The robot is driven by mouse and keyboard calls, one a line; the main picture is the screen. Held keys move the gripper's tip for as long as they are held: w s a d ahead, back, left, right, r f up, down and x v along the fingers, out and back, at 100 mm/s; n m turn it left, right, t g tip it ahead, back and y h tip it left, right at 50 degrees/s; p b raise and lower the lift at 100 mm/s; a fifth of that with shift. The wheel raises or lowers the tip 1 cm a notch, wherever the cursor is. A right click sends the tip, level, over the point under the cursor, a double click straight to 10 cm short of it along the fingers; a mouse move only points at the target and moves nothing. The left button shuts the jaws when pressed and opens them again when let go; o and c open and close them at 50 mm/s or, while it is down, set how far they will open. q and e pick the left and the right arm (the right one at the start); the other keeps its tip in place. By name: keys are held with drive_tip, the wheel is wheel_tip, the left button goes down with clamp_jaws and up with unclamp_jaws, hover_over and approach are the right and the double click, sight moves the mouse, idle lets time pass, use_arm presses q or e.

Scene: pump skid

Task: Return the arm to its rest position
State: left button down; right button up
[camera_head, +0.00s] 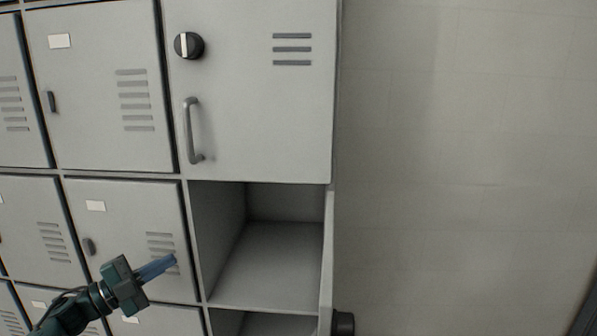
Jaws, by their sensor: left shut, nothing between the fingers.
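My left gripper (158,268) is at the lower left of the head view, with its arm coming in from the lower left corner. Its bluish fingers are shut with nothing between them and point right, in front of a closed lower locker door (130,225). It looks apart from the open compartment (270,265) to its right. My right gripper is not in view.
The upper locker door (255,110) is closed, with a round knob (188,45) and a bar handle (192,130). The lower compartment's door (327,260) stands open, seen edge-on, with a dark knob (343,323). A bare wall (460,150) fills the right.

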use_arm(q)
drive_tip(key=s+d+f+n+t+y, duration=0.1)
drive_tip(key=s+d+f+n+y, duration=0.3)
drive_tip(key=s+d+f+n, duration=0.3)
drive_tip(key=s+d+f+n+t+y, duration=0.2)
drive_tip(key=s+d+f+n+y, duration=0.35)
drive_tip(key=f, duration=0.45)
drive_tip(key=s+d+f+n+g+y, duration=0.1)
drive_tip(key=s+d+f+n+g, duration=0.1)
drive_tip(key=s, duration=0.6)
drive_tip(key=s+d+f+n+g+y, duration=0.1)
drive_tip(key=s+d+f+n+g, duration=0.2)
drive_tip(key=s, duration=0.5)
drive_tip(key=shift+f+n+g, duration=0.5)
drive_tip(key=shift+f+n, duration=0.4)
drive_tip(key=shift+n, duration=0.25)
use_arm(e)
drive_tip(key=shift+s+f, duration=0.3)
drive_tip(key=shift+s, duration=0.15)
use_arm(q)
drive_tip(key=shift+d, duration=0.1)
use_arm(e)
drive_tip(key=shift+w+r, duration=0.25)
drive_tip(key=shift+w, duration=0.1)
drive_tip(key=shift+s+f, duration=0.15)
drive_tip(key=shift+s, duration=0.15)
use_arm(q)
drive_tip(key=c, duration=2.2)
unclamp_jaws()
